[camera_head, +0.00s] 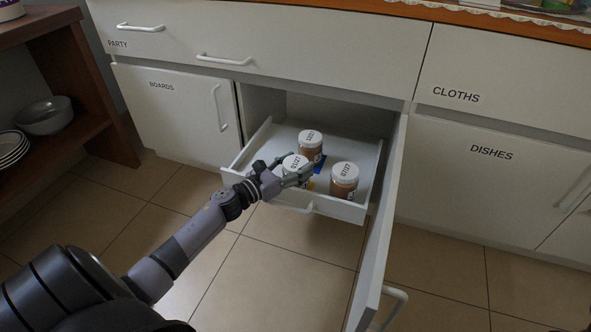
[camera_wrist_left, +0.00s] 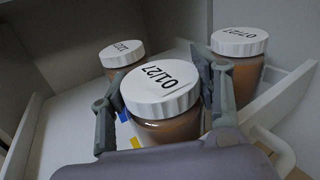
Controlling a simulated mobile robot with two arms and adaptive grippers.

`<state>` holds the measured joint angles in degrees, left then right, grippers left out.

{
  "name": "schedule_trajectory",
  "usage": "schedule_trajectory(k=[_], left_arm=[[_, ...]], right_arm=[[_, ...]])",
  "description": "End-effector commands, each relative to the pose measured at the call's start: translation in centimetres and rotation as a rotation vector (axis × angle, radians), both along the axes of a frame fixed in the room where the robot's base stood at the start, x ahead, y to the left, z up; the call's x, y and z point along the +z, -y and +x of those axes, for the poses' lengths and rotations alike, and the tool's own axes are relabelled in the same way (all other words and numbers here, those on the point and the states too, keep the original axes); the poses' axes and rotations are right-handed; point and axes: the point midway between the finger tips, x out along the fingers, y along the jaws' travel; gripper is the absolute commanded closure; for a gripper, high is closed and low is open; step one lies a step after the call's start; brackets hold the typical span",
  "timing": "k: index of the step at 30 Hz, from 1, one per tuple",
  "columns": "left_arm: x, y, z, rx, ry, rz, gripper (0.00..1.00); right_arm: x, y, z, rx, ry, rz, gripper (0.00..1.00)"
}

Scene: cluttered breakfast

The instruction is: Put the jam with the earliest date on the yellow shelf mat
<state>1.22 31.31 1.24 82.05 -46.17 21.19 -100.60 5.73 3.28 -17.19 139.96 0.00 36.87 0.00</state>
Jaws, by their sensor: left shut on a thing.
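Three jam jars with white lids stand in an open pull-out drawer (camera_head: 333,208). My left gripper (camera_wrist_left: 158,98) has its fingers on both sides of the front-left jar (camera_wrist_left: 160,95), whose lid reads 01/27; in the head view this jar (camera_head: 294,162) is partly hidden by the gripper. The back jar (camera_head: 311,145) has a lid date that is hard to read; it shows behind at left in the wrist view (camera_wrist_left: 121,53). The right jar (camera_head: 344,180) has a date ending in 27, and stands apart at right in the wrist view (camera_wrist_left: 239,42). No yellow shelf mat is recognisable.
An open cabinet door (camera_head: 378,245) stands right of the drawer. A wooden shelf unit (camera_head: 82,125) at left holds a grey bowl (camera_head: 45,116) and stacked plates (camera_head: 12,149). Closed cabinets are labelled BOARDS (camera_head: 170,115) and DISHES (camera_head: 490,175). The tiled floor in front is clear.

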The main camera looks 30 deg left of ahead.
Motion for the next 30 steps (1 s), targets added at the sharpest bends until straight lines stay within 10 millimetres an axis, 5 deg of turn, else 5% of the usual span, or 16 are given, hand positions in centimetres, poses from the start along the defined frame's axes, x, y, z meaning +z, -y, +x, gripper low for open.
schedule_trajectory(k=[11,12,20,30], left_arm=[[-0.29,-0.03,0.06,0.0,0.004,0.001,0.84],[-0.27,-0.04,0.03,0.0,0.001,0.001,0.41],[-0.26,-0.03,0.02,0.0,0.001,0.001,0.23],[-0.13,-0.03,0.02,0.0,0.001,0.001,0.23]], right_arm=[[0.0,-0.04,-0.12,0.0,0.011,-0.001,0.22],[0.29,-0.04,-0.15,-0.001,0.014,-0.001,0.22],[0.29,-0.06,-0.14,0.0,0.012,-0.002,0.22],[0.38,-0.03,-0.18,0.0,0.014,0.0,0.22]])
